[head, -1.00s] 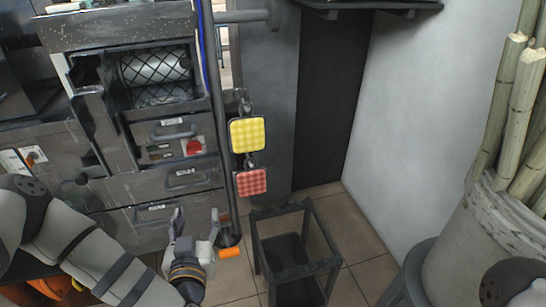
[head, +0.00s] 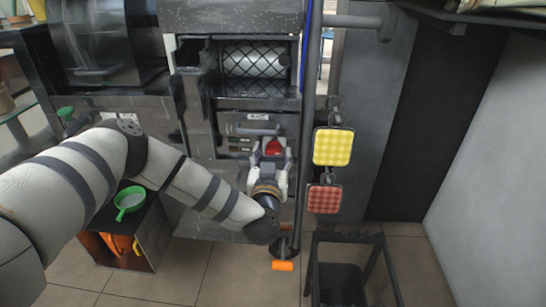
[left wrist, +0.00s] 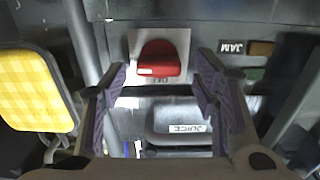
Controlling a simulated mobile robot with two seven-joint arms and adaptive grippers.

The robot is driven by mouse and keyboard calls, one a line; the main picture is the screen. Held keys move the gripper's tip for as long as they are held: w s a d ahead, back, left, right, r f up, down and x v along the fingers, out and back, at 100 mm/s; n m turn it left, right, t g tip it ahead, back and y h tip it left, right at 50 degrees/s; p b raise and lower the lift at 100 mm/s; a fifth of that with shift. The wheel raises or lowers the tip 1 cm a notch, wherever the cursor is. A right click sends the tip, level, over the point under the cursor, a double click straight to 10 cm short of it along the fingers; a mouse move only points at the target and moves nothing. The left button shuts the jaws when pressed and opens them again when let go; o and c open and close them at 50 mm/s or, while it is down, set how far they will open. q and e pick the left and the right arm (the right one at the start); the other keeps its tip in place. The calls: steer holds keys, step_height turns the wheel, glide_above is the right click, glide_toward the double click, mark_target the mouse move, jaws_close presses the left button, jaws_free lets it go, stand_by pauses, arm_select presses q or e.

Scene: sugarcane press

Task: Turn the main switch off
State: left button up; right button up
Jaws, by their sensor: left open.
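The main switch is a red knob (head: 273,147) on the front of the grey press. In the left wrist view the open fingers (left wrist: 160,85) lie either side of the knob, with gaps; no contact shows. My right gripper is not in view.
A yellow pad (head: 333,147) and a red checked pad (head: 324,198) hang just right of the switch, beside a dark upright pole (head: 306,120). A JUICE drawer (left wrist: 180,136) and a JAM label (left wrist: 231,47) are close by. A dark stand (head: 347,238) is at lower right.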

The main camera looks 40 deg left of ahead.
arm_select(q)
steer(key=c, duration=1.2)
steer(key=shift+o, duration=0.2)
